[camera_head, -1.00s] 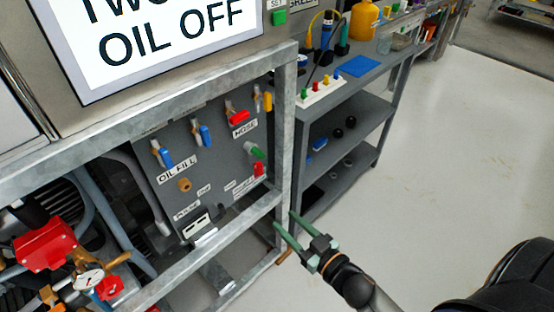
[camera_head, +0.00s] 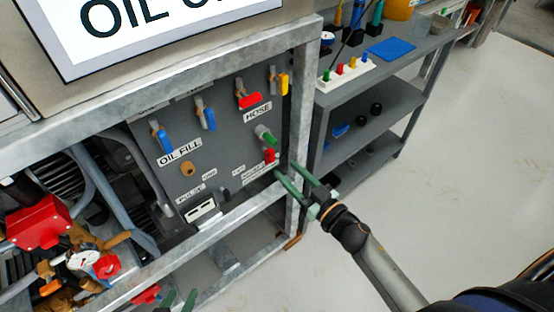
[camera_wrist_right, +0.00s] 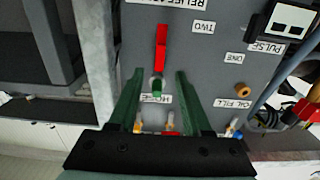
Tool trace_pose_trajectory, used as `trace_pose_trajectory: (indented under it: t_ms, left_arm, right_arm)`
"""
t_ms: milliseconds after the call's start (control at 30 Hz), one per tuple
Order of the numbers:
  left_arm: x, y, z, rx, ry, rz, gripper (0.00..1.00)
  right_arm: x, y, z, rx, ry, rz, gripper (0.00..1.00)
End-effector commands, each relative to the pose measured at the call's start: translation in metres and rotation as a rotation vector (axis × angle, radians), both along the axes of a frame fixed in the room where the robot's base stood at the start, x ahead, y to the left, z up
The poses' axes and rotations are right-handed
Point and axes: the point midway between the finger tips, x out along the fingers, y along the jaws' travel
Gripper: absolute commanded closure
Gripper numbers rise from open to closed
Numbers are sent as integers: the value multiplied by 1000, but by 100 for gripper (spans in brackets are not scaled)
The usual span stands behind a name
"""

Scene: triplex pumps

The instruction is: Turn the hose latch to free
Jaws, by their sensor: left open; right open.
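The grey panel (camera_head: 225,140) carries a HOSE label (camera_head: 257,111). A red-handled lever (camera_head: 248,99) sits above the label, and a green-tipped fitting (camera_head: 265,136) with a red bar (camera_head: 271,156) sits below it. I cannot tell which is the latch. My right gripper (camera_head: 288,174) is open and empty, in front of the frame post in the head view. In the right wrist view its fingers (camera_wrist_right: 158,76) appear either side of the green tip (camera_wrist_right: 157,86), with the red bar (camera_wrist_right: 161,48) beyond; contact is unclear. My left gripper's green fingertips (camera_head: 179,300) show at the bottom edge, apart.
A galvanized frame post (camera_head: 300,100) stands right of the panel, with a rail (camera_head: 215,218) below it. A grey shelf (camera_head: 375,105) stands to the right. Two blue-handled levers (camera_head: 165,141) and a yellow one (camera_head: 284,84) share the panel. Open floor lies right.

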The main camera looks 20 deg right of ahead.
Motion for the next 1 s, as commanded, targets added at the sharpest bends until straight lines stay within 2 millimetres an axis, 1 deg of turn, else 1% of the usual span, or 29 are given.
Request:
trace_pose_trajectory:
  t_ms: [33, 100, 200, 300, 500, 733, 767, 1000]
  left_arm:
    - [0, 0, -1, 1, 0, 1, 50]
    - [0, 1, -2, 1, -1, 0, 50]
    - [0, 1, -3, 1, -2, 1, 50]
    - [0, 1, -4, 1, -2, 1, 50]
    - [1, 2, -3, 1, -5, 2, 50]
    - [1, 2, -3, 2, -6, 3, 50]
    - [1, 2, -3, 2, -6, 3, 50]
    - [1, 2, -3, 2, -5, 3, 50]
  right_arm:
    - [11, 4, 1, 0, -4, 0, 51]
    - [22, 8, 0, 1, -3, 1, 51]
    - [35, 12, 0, 0, -2, -1, 51]
    - [45, 16, 0, 0, -1, 0, 51]
    - [53, 20, 0, 1, 0, 0, 51]
    - [53, 20, 0, 0, 0, 0, 51]
    - [53, 20, 0, 0, 0, 0, 53]
    - [53, 19, 0, 0, 0, 0, 80]
